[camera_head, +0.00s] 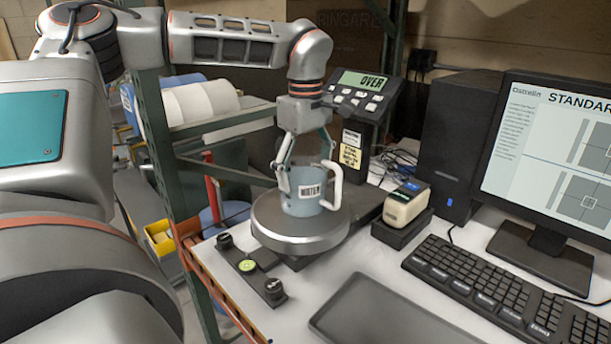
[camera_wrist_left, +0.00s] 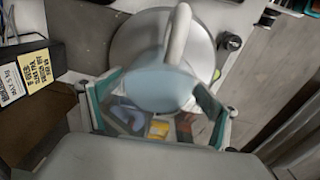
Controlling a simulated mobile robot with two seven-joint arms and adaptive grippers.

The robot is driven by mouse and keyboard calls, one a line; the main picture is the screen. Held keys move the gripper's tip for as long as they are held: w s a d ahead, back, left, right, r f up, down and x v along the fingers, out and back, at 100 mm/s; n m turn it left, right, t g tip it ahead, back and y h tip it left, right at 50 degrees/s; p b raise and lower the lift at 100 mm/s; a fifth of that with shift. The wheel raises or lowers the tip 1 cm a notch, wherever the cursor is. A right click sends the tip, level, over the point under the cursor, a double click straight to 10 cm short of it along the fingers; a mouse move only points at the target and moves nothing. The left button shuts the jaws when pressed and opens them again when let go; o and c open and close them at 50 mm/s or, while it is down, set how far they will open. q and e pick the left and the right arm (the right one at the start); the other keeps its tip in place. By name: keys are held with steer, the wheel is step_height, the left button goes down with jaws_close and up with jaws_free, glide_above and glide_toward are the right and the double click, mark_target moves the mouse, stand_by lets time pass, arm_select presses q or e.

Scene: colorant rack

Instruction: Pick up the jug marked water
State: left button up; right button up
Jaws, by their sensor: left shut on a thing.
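The jug (camera_head: 303,203) is pale blue-grey with a white handle on its right and a label that appears to read WATER. It is upright at the round metal pan (camera_head: 290,241) of a scale; I cannot tell whether it touches the pan. My left gripper (camera_head: 309,180) comes down from above and is shut on the jug, one finger on each side. In the left wrist view the jug (camera_wrist_left: 152,88) sits between the two fingers, its handle pointing up in the picture. My right gripper is not in view.
The scale display (camera_head: 363,81) behind the jug reads OVER. A small beige device (camera_head: 405,205), a black computer tower (camera_head: 455,140), a monitor (camera_head: 560,160) and a keyboard (camera_head: 500,290) stand to the right. Black weights (camera_head: 272,290) lie at the table's left edge. A green rack post (camera_head: 155,140) rises on the left.

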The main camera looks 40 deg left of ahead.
arm_select(q)
steer(key=shift+s+f, duration=0.1)
steer(key=shift+r, duration=0.35)
steer(key=c, duration=0.3)
steer(key=shift+r, duration=0.65)
steer(key=shift+c, duration=0.8)
step_height(320, 180, up, 8)
steer(key=shift+p, duration=0.45)
